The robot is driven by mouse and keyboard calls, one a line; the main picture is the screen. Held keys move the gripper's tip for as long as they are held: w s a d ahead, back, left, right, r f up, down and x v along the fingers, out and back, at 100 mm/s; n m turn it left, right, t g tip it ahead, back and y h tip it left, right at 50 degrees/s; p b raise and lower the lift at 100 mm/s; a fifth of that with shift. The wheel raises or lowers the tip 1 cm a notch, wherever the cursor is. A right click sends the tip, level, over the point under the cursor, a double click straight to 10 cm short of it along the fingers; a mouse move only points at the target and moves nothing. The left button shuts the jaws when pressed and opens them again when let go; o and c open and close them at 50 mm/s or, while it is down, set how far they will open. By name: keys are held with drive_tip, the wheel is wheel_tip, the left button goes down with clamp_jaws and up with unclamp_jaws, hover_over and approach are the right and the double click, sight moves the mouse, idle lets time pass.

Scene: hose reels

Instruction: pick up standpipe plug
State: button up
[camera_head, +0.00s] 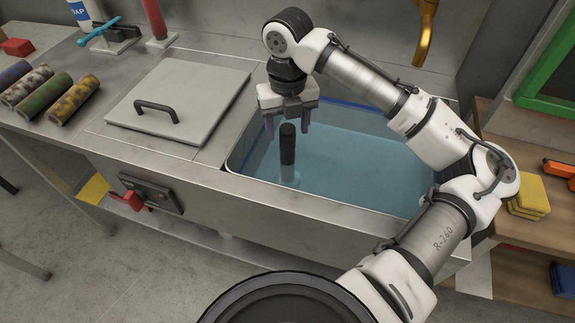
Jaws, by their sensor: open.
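The standpipe plug (288,146) stands upright in the sink basin (340,207). Its black top rises above the blue water, and its paler lower part shows under the surface. My gripper (287,128) points down over the left part of the basin, open, with one finger on each side of the plug's top. I cannot tell whether either finger touches the plug. The base of the plug is blurred by the water.
A square lid with a black handle (143,110) lies on the counter left of the basin. Several rolls (73,99) lie farther left. A golden faucet (424,38) hangs behind the basin. Yellow sponges (530,196) sit on a wooden shelf at right.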

sight(288, 142)
drive_tip(key=shift+w+f+p, duration=0.15)
drive_tip(key=shift+f+p, duration=0.25)
drive_tip(key=shift+f, duration=2.3)
clamp_jaws()
